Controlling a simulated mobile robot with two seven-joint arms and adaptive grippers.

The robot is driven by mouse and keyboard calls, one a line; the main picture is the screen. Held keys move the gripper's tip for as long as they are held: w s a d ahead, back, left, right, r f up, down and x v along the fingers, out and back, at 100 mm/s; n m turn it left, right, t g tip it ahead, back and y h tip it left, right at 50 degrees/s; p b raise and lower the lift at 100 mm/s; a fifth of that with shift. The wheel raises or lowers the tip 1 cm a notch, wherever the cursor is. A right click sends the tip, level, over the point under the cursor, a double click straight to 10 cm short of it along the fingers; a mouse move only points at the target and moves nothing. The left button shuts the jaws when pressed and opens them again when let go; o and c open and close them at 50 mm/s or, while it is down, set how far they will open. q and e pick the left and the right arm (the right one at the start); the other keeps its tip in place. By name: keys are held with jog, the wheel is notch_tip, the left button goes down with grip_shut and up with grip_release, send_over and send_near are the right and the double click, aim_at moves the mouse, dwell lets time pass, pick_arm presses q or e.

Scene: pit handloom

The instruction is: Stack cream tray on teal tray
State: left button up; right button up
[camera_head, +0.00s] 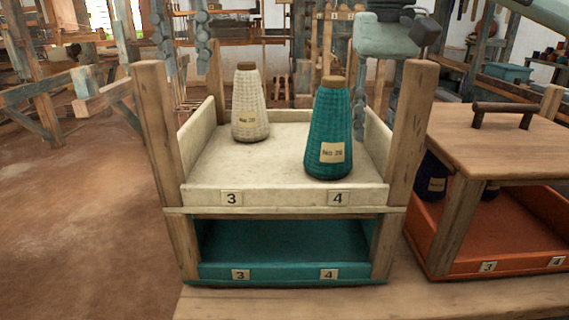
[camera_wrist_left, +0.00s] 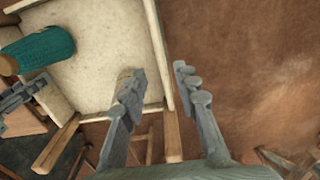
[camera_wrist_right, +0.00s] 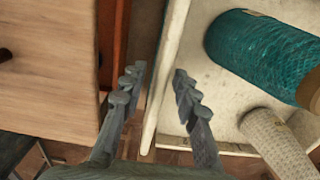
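The cream tray (camera_head: 260,197), labelled 3 and 4, sits level directly above the teal tray (camera_head: 285,272) with matching labels. Corner posts and a wooden rail lie between them; I cannot tell whether they are fully seated. A cream yarn cone (camera_head: 250,112) and a teal yarn cone (camera_head: 329,125) stand upright in the cream tray. My left gripper (camera_head: 185,66) is open; in the left wrist view its fingers (camera_wrist_left: 157,80) straddle the cream tray's side wall. My right gripper (camera_wrist_right: 158,78) is open around the opposite wall; in the head view it is partly hidden by a post.
To the right stands an orange tray (camera_head: 498,268) under a wooden board (camera_head: 505,143) with a dark handle (camera_head: 503,110), close beside the stack. Both stand on a wooden bench (camera_head: 330,303). Loom frames fill the back. The brown floor at left is clear.

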notch_tip(320, 180, up, 12)
dwell(0.4)
